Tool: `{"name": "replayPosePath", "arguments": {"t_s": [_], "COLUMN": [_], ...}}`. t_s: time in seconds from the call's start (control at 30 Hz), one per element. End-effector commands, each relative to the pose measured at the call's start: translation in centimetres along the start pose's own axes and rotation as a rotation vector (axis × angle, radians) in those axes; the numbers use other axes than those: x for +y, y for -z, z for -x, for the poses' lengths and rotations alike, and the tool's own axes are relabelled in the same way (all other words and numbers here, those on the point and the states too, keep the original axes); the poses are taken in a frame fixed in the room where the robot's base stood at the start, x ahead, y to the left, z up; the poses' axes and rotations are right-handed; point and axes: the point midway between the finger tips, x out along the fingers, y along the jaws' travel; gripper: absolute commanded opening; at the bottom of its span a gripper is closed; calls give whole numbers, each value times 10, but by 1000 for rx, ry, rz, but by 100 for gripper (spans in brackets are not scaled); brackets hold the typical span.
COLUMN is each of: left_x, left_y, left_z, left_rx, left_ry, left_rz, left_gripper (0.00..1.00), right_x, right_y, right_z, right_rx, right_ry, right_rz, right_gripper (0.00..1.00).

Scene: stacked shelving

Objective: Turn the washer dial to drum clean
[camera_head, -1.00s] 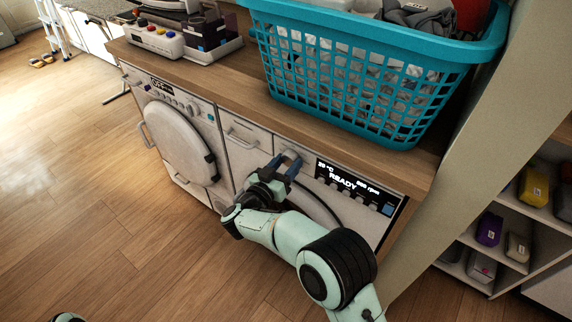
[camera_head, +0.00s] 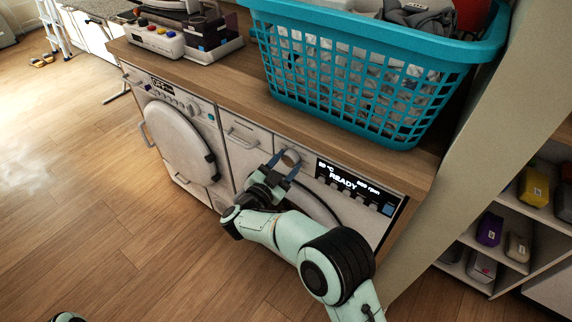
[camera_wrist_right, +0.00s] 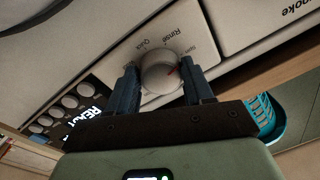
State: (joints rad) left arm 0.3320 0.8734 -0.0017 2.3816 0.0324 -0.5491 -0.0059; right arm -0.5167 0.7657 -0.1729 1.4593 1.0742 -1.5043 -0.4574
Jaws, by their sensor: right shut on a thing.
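The washer dial (camera_head: 291,157) is a round light knob on the white front of the right-hand machine, left of its black display (camera_head: 352,184) reading READY. In the right wrist view the dial (camera_wrist_right: 160,74) carries a red mark toward its right side, with the labels Rinse and Quick printed around it. The drum clean label cannot be read. My right gripper (camera_head: 283,165) is at the dial, and in the wrist view its two dark fingers (camera_wrist_right: 162,84) stand on either side of the knob, shut on it.
A teal laundry basket (camera_head: 340,92) stands on the wooden counter (camera_head: 235,75) above the dial. A second machine (camera_head: 178,140) with a round door is to the left. A shelf (camera_head: 497,256) with several packages is at the right. The floor in front is clear.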

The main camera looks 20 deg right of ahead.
Motion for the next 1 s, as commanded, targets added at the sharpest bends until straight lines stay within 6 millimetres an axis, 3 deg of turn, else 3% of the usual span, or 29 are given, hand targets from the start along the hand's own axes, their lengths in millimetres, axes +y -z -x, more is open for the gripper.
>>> {"name": "replayPosePath", "arguments": {"t_s": [0.6, 1.0], "left_x": [-33, -51], "left_y": [-40, -66], "left_z": [-27, -36], "left_rx": [-133, -219], "left_ry": [61, 98], "left_rz": [38, 64], "left_gripper": [0, 0], "right_x": [-2, -4], "right_y": [-4, -2], "right_z": [1, 1], "right_rx": [37, 57], "right_ry": [-8, -12], "right_rz": [-580, -870], "right_gripper": [21, 21]}}
